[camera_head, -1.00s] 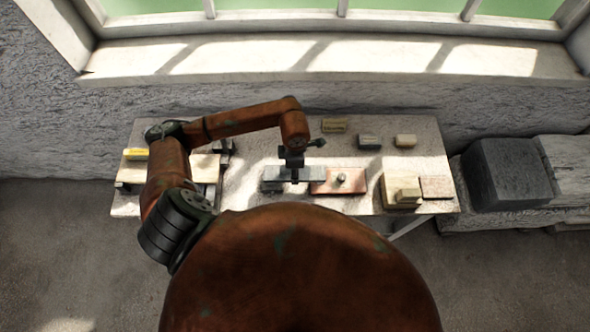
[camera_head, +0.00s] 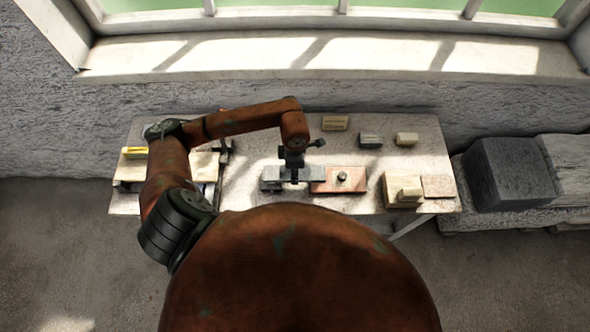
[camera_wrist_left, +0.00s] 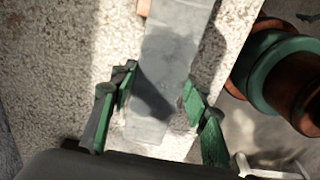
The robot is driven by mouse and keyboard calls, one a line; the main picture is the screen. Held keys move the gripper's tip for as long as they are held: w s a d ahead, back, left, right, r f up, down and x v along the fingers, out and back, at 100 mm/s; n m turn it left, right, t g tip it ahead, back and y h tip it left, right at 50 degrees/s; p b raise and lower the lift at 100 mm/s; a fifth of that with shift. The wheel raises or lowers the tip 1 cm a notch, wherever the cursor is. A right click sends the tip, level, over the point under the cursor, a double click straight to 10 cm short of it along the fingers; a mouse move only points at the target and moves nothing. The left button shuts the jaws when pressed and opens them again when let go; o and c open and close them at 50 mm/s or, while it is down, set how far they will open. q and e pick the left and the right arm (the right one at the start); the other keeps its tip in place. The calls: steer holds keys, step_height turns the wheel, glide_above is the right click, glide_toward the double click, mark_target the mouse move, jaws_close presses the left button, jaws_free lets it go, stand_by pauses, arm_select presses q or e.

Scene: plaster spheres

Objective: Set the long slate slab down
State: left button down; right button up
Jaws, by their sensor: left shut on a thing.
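The long slate slab (camera_head: 312,173) is a flat grey bar, lying left to right under my left gripper (camera_head: 294,180) near the front middle of the table. In the left wrist view the slab (camera_wrist_left: 175,45) runs between the two green fingers of the gripper (camera_wrist_left: 160,100), which is shut on it. Its left end is over or beside a grey block (camera_head: 270,187); its right end is by a reddish board (camera_head: 350,187) with a small round knob (camera_head: 343,177). I cannot tell whether the slab touches what is under it. My right gripper is out of view.
The pale table (camera_head: 235,190) stands below a window sill. Small blocks sit at the back: a tan one (camera_head: 334,123), a dark grey one (camera_head: 370,139) and a cream one (camera_head: 406,139). More blocks (camera_head: 402,190) stand at front right. Pale boards (camera_head: 205,165) lie at left, partly behind my arm.

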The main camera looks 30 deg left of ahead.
arm_select(q)
steer(key=c, duration=1)
jaws_free()
steer(key=shift+r+p, duration=1)
steer(key=shift+r, duration=1)
